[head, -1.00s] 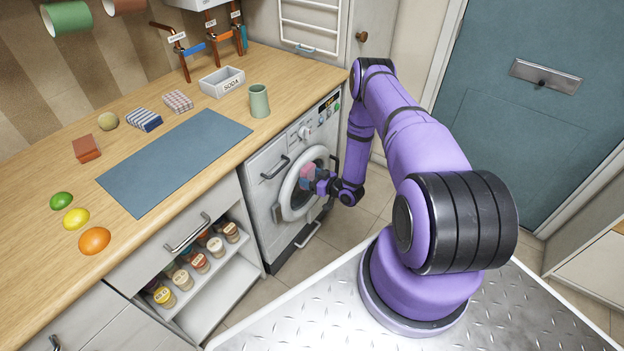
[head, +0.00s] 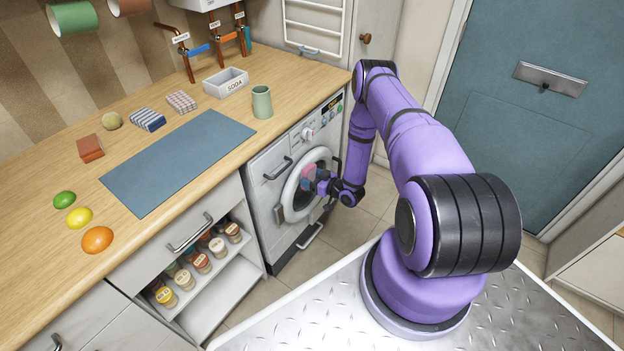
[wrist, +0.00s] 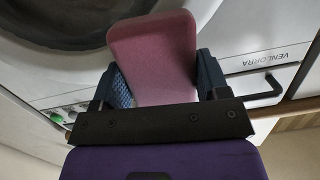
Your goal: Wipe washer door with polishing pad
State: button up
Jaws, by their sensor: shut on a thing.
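The washer door (head: 295,203) is a round white ring with dark glass on the front of the white washing machine, and it looks closed. My gripper (head: 320,184) is in front of the door's right part. It is shut on a pink polishing pad (head: 308,173), which is at or very near the door; contact cannot be told. In the wrist view the pink pad (wrist: 155,60) sits between the two dark fingers of my gripper (wrist: 158,85). A curve of the dark door glass (wrist: 60,20) shows at the upper left there.
An open shelf of jars (head: 200,262) stands left of the washer. Floor tiles are clear at right of the washer.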

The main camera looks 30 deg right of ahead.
jog(key=shift+w+a, duration=0.2)
jog(key=shift+w, duration=0.45)
jog(key=shift+w+d, duration=0.3)
jog(key=shift+d, duration=0.35)
jog(key=shift+w+d, duration=0.3)
jog(key=shift+d, duration=0.3)
jog(key=shift+s+a, duration=0.3)
jog(key=shift+a, duration=0.4)
jog(key=shift+s+a, duration=0.25)
jog(key=shift+a, duration=0.4)
dwell(0.3)
jog(key=shift+f+v, duration=0.25)
jog(key=shift+v, duration=1.3)
jog(key=shift+f+v, duration=0.2)
jog(key=shift+v, duration=1.3)
jog(key=shift+s+d, duration=0.1)
jog(key=shift+s, duration=0.1)
